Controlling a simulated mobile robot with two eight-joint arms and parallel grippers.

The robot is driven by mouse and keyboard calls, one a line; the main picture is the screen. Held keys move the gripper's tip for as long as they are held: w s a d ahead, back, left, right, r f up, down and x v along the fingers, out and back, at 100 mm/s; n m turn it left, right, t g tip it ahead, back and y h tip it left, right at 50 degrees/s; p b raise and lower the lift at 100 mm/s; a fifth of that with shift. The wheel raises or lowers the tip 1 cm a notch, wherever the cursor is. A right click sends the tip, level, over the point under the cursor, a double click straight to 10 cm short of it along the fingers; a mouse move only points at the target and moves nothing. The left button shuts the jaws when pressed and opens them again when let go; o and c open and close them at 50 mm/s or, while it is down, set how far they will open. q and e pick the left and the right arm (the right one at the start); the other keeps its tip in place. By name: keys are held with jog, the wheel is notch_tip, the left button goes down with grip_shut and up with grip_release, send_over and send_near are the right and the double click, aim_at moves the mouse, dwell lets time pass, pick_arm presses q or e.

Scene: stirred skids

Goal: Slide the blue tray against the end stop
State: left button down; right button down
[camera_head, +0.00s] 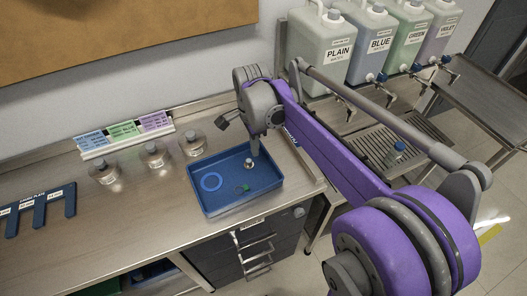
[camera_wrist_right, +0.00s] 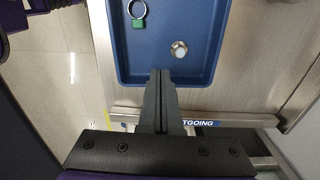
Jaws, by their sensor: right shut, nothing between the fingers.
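The blue tray (camera_head: 240,203) sits on the steel bench near its right end. The tray also shows in the right wrist view (camera_wrist_right: 195,18). A metal bar with a partly hidden blue label ending "TGOING", seemingly the end stop (camera_wrist_right: 245,121), lies beyond the tray edge with bare steel between. My right gripper (camera_wrist_right: 162,73) is shut and empty, its tips overlapping that edge of the tray; I cannot tell if they touch. My left gripper is not in view.
Clear jars (camera_head: 153,155) stand left of the tray, before coloured label cards (camera_head: 124,131). A blue slotted rack (camera_head: 40,208) lies farther left. Large jugs (camera_head: 321,45) stand on a shelf at the back right. Bare steel lies left of the tray.

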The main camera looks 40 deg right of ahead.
aim_at(268, 169)
notch_tip(268, 169, down, 9)
jog(key=shift+r+b, duration=0.1)
jog(key=shift+b, duration=0.2)
jog(key=d, duration=0.3)
jog(key=shift+s+p, duration=0.3)
jog(key=shift+s, duration=0.1)
jog(key=shift+s+d, duration=0.1)
jog(key=shift+d, duration=0.3)
jog(key=d, duration=0.3)
jog(key=s+d, duration=0.1)
jog(key=d, duration=0.2)
jog(key=s+d+b, duration=0.1)
jog(key=d, duration=0.1)
jog(key=shift+s+d, duration=0.15)
jog(key=shift+d, duration=0.25)
jog(key=shift+a, duration=0.1)
